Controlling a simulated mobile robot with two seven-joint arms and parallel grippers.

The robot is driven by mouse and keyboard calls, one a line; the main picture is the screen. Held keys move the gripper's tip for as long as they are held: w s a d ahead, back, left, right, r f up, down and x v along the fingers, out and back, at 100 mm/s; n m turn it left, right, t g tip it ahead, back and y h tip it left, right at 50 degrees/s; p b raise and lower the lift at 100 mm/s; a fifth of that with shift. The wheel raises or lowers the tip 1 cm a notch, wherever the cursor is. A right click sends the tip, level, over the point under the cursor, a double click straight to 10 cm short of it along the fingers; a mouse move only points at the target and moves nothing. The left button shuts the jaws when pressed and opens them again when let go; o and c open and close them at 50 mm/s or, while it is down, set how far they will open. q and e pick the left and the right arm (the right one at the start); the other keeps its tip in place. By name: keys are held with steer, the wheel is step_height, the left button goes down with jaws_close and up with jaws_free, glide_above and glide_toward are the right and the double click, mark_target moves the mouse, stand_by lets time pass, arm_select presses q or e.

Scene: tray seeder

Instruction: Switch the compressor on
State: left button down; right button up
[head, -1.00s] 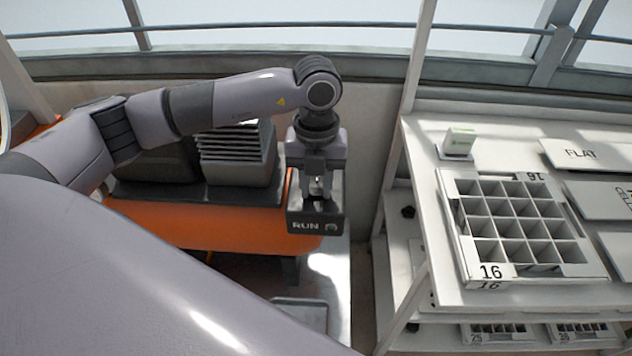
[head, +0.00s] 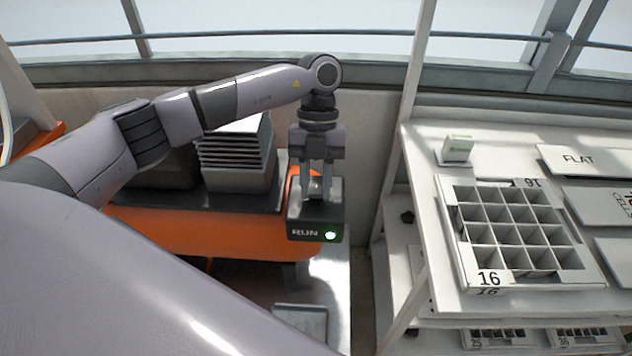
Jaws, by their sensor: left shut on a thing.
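The compressor's dark control box (head: 303,233) carries the word RUN on its front, with a green lamp (head: 330,236) that is lit. It sits at the right end of the orange machine body (head: 185,230). My left gripper (head: 318,195) reaches straight down onto the top of the box, its fingers shut on a small switch part there. That part is mostly hidden between the fingers. My right gripper is not in view.
A stack of grey trays (head: 235,155) stands on the orange machine behind my left arm. To the right, a white shelf holds a 16-cell tray (head: 470,275), a small green-and-white box (head: 458,148) and a FLAT plate (head: 580,160). A narrow gap separates machine and shelf.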

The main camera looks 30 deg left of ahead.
mark_target(316, 184)
arm_select(q)
steer(key=c, duration=0.8)
jaws_free()
steer(key=shift+c, duration=0.2)
steer(key=shift+b+v, duration=0.65)
steer(key=shift+v, duration=2.95)
